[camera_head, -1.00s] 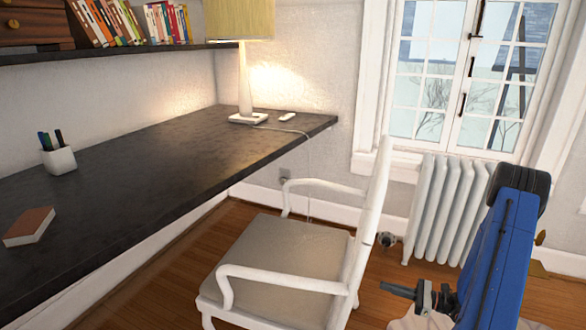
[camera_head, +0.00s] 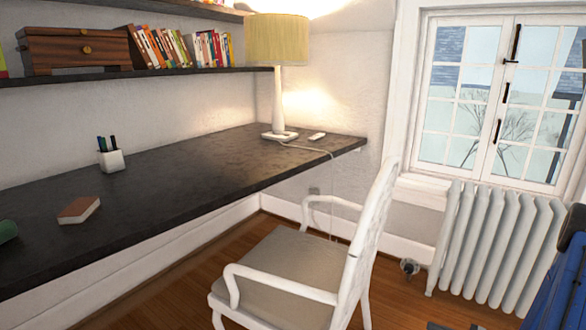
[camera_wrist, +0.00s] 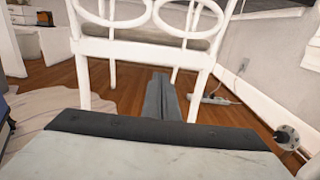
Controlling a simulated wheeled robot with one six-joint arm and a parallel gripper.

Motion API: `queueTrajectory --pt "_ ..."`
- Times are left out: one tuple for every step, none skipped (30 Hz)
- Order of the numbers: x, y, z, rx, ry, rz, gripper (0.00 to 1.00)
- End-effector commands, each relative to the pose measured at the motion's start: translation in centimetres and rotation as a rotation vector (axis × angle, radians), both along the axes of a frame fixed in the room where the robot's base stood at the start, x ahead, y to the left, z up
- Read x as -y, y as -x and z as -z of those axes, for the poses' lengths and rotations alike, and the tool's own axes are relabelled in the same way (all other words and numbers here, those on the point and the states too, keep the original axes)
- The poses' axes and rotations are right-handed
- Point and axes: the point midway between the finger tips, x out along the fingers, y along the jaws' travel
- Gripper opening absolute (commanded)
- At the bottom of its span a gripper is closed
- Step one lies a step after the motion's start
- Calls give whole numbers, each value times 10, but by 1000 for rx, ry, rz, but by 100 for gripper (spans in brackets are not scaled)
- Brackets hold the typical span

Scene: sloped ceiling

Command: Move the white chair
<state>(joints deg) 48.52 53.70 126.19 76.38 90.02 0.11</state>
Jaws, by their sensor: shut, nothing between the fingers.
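The white chair (camera_head: 352,255) has a beige seat and curved armrests. It stands upright on the wood floor beside the dark desk in the head view. In the wrist view its back, with oval loops, and its legs (camera_wrist: 82,75) fill the upper part. My gripper (camera_wrist: 160,78) is shut and empty. In the wrist view its dark fingers point toward the chair's rear, between the two rear legs in the picture. Whether they touch the chair cannot be told. In the head view only a bit of my blue arm shows at the lower right.
The dark desk (camera_head: 190,190) runs along the left wall, with a lamp (camera_head: 278,80), a pen cup (camera_head: 111,160) and a book (camera_head: 79,210) on it. A white radiator (camera_head: 495,245) stands under the window. A pale rug (camera_wrist: 45,108) lies at the left in the wrist view.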

Motion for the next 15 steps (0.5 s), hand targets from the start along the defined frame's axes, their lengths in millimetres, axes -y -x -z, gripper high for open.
queueTrajectory --pt "0 0 0 0 0 0 0" --pt "-2 0 -2 2 4 -6 0" --pt "-4 0 -5 5 11 -15 0" --pt "-5 0 -7 6 15 -21 0" --pt "-6 0 -8 8 19 -26 0" --pt "-8 0 -10 9 23 -33 0" --pt "-9 0 -12 11 28 -40 0" --pt "-11 0 -14 13 32 -45 0" --pt "-13 0 -17 16 39 -54 0" --pt "-14 0 -19 18 44 -61 0" --pt "-16 1 -22 20 50 -70 0" --pt "-19 1 -25 22 57 -81 0" --pt "-21 1 -28 25 64 -89 0" --pt "-23 1 -31 28 72 -99 0" --pt "-26 2 -34 31 81 -112 0"
